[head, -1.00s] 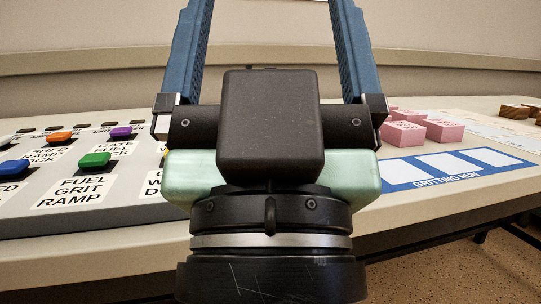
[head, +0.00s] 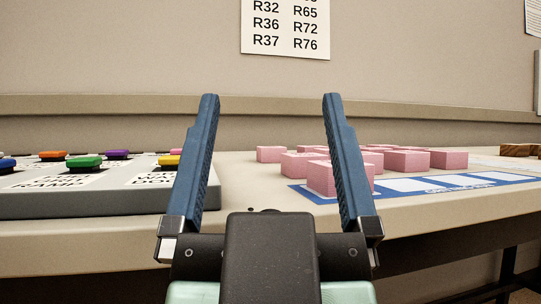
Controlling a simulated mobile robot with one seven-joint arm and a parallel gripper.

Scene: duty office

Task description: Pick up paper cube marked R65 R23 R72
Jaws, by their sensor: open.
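Several pink paper cubes (head: 408,161) stand in a group on the desk, right of centre in the head view. No marking can be read on the sides that face me, so I cannot tell which is R65 R23 R72. The nearest cube (head: 325,178) stands at the left end of the blue strip, partly hidden behind my right-hand finger. My gripper (head: 268,100) is open and empty, its two blue fingers pointing up and spread wide in front of the desk. Some cubes are partly hidden behind others and behind the finger.
A grey panel (head: 90,203) with coloured buttons lies at the left of the desk (head: 250,190). A blue strip with white squares (head: 480,180) lies at the right. Brown blocks (head: 515,150) stand at far right. A sheet listing R numbers (head: 285,25) hangs on the wall.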

